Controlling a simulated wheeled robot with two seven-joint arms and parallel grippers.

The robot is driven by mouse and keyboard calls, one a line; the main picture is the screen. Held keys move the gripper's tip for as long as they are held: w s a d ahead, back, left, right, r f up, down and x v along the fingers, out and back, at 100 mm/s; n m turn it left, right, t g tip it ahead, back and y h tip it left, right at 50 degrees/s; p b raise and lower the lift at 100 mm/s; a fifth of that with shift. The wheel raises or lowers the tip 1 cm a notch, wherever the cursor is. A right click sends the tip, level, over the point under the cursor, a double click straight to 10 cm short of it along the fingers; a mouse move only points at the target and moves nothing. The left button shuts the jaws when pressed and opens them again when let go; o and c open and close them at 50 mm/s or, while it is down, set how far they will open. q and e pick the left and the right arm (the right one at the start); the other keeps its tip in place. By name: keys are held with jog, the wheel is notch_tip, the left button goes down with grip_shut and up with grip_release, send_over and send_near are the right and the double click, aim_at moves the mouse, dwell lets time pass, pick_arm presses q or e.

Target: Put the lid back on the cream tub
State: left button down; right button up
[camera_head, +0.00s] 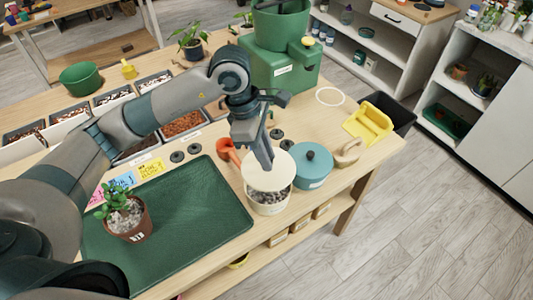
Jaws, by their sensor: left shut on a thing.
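The cream tub (267,207) stands on the wooden table to the right of the green mat, with grey pebble-like contents showing at its front. The round cream lid (282,177) is over the tub, covering the back of its opening and leaving the front edge uncovered. My left gripper (265,160) points down from above and is shut on the lid; the exact grip point is partly hidden by the fingers. I cannot tell whether the lid touches the rim. My right gripper is not in view.
A blue lidded pot (312,170) stands close to the right of the tub, with a wooden-handled item (346,152) beyond. An orange scoop (228,150) lies behind left. The green mat (190,215) holds a potted plant (127,217). A green machine (280,70) stands at the back.

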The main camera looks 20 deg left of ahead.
pick_arm(q)
jog(key=shift+f+b, duration=0.55)
jog(key=shift+f, duration=1.3)
jog(key=shift+f+b, duration=0.35)
jog(key=shift+f, duration=0.05)
jog(key=shift+f+b, duration=0.45)
jog(key=shift+b, duration=0.05)
jog(key=shift+f+b, duration=0.35)
jog(key=shift+b, duration=0.05)
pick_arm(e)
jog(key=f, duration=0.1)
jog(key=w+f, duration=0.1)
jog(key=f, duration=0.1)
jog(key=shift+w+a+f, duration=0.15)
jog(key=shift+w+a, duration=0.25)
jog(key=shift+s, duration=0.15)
pick_arm(q)
jog(key=shift+b, duration=0.35)
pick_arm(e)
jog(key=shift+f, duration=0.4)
pick_arm(q)
jog(key=shift+a, duration=0.1)
jog(key=shift+s+a+f+b, duration=0.1)
jog(key=shift+a+f+b, duration=0.05)
jog(key=shift+b, duration=0.15)
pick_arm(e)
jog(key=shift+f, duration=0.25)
